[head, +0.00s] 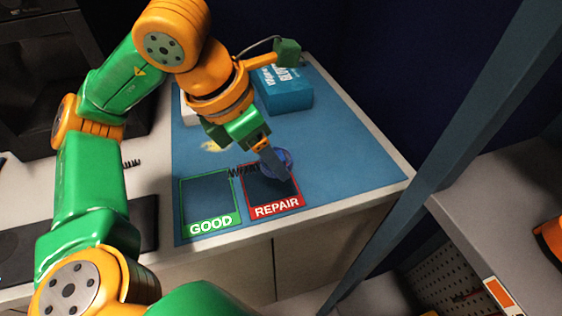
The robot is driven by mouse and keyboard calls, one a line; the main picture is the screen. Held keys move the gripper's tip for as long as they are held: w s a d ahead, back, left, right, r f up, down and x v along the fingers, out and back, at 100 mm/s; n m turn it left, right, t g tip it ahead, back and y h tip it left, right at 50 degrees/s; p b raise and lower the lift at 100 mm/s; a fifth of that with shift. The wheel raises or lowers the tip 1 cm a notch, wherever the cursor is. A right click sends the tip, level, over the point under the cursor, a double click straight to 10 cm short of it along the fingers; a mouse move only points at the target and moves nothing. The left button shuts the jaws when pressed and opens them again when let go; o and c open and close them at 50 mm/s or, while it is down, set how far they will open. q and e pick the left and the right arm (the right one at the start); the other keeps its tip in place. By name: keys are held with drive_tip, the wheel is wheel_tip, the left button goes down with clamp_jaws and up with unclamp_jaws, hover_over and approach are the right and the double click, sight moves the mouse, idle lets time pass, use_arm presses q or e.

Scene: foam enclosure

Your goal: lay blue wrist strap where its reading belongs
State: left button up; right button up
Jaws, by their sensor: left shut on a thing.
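My left gripper (275,163) reaches down over the blue mat and is shut on the blue wrist strap (285,157). The strap shows as a blue loop around the fingers, over the upper right part of the red REPAIR frame (277,209). A black coiled cord (238,172) runs left from near the strap. I cannot tell whether the strap touches the mat. The green GOOD frame (210,222) is just left of REPAIR, and its inside looks empty. No reading is legible. My right gripper is not in view.
The blue mat (350,165) has free room on the right. A blue glove box (287,95) stands at the back, with a white object (188,112) partly behind my arm. A small yellow item (210,146) lies on the mat. A grey post (425,150) rises at the right.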

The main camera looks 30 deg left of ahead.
sight(277, 181)
use_arm(q)
drive_tip(key=w+f, duration=0.1)
drive_tip(key=f, duration=0.1)
drive_tip(key=w+a+f, duration=0.1)
drive_tip(key=f, duration=0.2)
drive_tip(key=w+f, duration=0.1)
drive_tip(key=f, duration=0.1)
drive_tip(key=shift+w+a+f, duration=0.15)
drive_tip(key=shift+w+f, duration=0.1)
drive_tip(key=shift+w, duration=0.15)
drive_tip(key=shift+f, duration=0.35)
drive_tip(key=shift+f, duration=0.1)
drive_tip(key=shift+f, duration=0.1)
drive_tip(key=o, duration=1.5)
drive_tip(key=shift+c, duration=0.2)
